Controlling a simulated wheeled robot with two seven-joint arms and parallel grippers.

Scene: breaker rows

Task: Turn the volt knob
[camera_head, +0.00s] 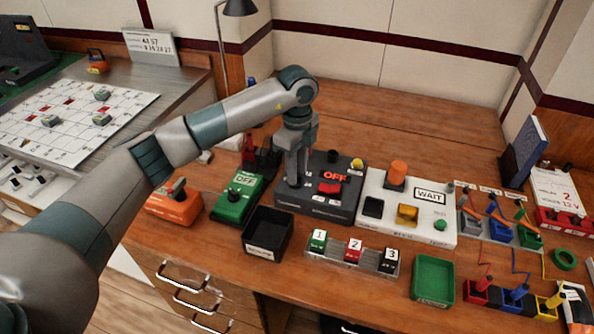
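A dark grey box (343,206) stands on the wooden bench, with a red rocker switch (331,189) and a lit red "OFF" sign on it. A black round part (333,156) and a yellow one (357,163) sit at its back edge. My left gripper (293,183) points straight down at the left part of this box, its fingertips at or just above the top. Its fingers look close together, but I cannot see the gap. No knob marked volt can be read; one under the fingers would be hidden. My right gripper is not in view.
A white panel (376,226) with an orange knob (397,172) and "WAIT" sign stands right of the box. A green unit (237,197) and orange unit (173,207) stand left. A black tray (267,234) and numbered blocks (353,250) lie in front. The bench behind is clear.

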